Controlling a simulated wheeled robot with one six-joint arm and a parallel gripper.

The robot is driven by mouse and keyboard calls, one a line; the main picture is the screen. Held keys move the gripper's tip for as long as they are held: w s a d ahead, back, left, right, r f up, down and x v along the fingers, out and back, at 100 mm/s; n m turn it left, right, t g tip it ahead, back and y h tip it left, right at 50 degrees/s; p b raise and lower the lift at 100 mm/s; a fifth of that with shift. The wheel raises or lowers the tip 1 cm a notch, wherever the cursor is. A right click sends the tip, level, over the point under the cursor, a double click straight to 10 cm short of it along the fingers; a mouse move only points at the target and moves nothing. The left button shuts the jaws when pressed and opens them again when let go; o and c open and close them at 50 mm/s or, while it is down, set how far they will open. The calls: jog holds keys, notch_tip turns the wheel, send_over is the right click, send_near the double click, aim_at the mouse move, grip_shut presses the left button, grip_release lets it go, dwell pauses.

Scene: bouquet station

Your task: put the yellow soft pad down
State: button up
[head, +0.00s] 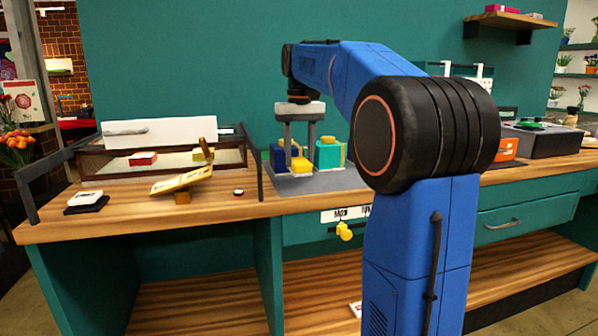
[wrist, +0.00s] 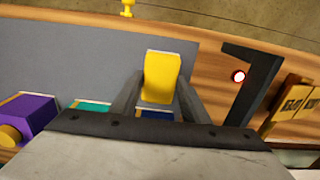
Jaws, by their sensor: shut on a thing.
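The yellow soft pad (head: 300,165) is between the fingers of my gripper (head: 298,160), which points down over the grey mat (head: 318,184) on the counter. In the wrist view the pad (wrist: 161,75) shows between the two fingertips (wrist: 160,88), with its yellow face clear. My gripper is shut on it. I cannot tell whether the pad's underside touches anything.
A dark blue box (head: 277,157) and a teal box (head: 329,154) stand close by on the mat. A purple box (wrist: 30,116) shows in the wrist view. A black post (wrist: 255,85) and a red-and-white button (wrist: 238,76) are to the right there.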

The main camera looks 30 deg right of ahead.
aim_at(300, 160)
jog(key=shift+f, duration=2.2)
jog(key=shift+f, duration=0.1)
jog(key=o, duration=0.9)
notch_tip(300, 160, up, 12)
jog(key=shift+r, duration=0.15)
jog(key=shift+s, duration=0.1)
